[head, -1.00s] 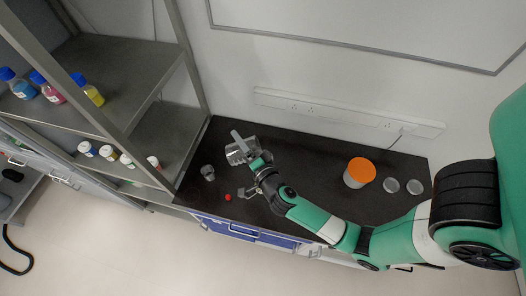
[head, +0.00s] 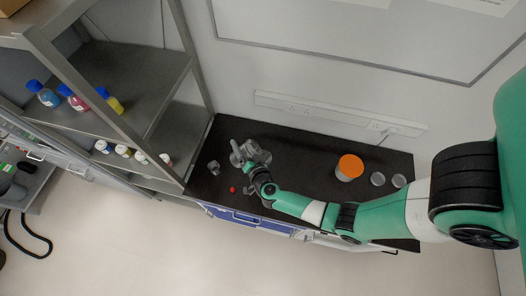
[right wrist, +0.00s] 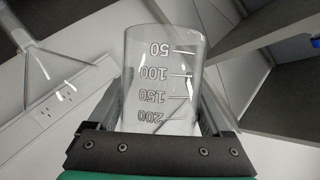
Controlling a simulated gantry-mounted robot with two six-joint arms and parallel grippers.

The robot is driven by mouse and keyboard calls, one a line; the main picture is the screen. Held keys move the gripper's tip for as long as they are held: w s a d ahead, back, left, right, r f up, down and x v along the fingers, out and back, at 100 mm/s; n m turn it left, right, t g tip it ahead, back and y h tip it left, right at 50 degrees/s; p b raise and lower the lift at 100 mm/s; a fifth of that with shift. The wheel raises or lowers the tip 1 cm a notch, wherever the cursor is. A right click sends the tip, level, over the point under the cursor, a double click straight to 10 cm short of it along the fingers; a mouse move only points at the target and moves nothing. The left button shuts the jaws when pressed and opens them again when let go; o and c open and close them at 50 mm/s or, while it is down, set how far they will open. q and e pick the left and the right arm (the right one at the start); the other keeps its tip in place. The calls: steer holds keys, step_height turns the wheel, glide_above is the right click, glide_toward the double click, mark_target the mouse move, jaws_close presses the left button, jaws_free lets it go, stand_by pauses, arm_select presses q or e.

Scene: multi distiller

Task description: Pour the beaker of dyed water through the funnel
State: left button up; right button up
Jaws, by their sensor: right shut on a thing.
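A clear glass beaker (right wrist: 160,75) with upside-down graduations from 50 to 200 fills the middle of the right wrist view. My right gripper (right wrist: 160,125) is shut on it. No dyed liquid can be made out in it. A clear funnel-shaped glass piece (right wrist: 58,72) with a narrow stem shows at the upper left, apart from the beaker. In the head view, my right gripper (head: 257,166) is over the left part of the black counter, next to a cluster of clear glass (head: 243,152) whose parts are hard to separate. My left gripper is not in view.
A small clear vessel (head: 214,167) and a small red object (head: 232,190) are on the counter's left end (head: 205,189). An orange-lidded jar (head: 350,167) and two round dishes (head: 378,179) are to the right. Shelves with bottles (head: 76,99) border the left. The counter's middle is clear.

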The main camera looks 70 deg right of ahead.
steer(key=shift+w+a+n+p, duration=0.1)
steer(key=shift+w+n+p, duration=0.1)
steer(key=shift+n+p, duration=0.2)
steer(key=shift+w+a+f+n+g+h+b, duration=0.15)
steer(key=shift+w+a+f+n+g, duration=0.15)
steer(key=shift+w+f+n+g, duration=0.15)
steer(key=shift+w+a+f+n+g+h+b, duration=0.15)
steer(key=shift+w+a+f+n+g, duration=0.1)
steer(key=shift+w+f+n+g, duration=0.25)
arm_select(q)
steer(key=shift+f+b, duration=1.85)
steer(key=shift+b, duration=0.55)
arm_select(e)
steer(key=shift+w+a+f+n+g+h, duration=0.15)
steer(key=shift+w+f+n+g, duration=0.25)
steer(key=shift+f, duration=0.5)
steer(key=shift+w+a+f+n+g+h, duration=0.25)
steer(key=shift+f+n, duration=0.4)
steer(key=shift+f, duration=0.25)
steer(key=shift+w+a+f+n+g+h, duration=0.1)
steer(key=shift+w+f+n+g, duration=0.3)
steer(key=shift+f, duration=0.5)
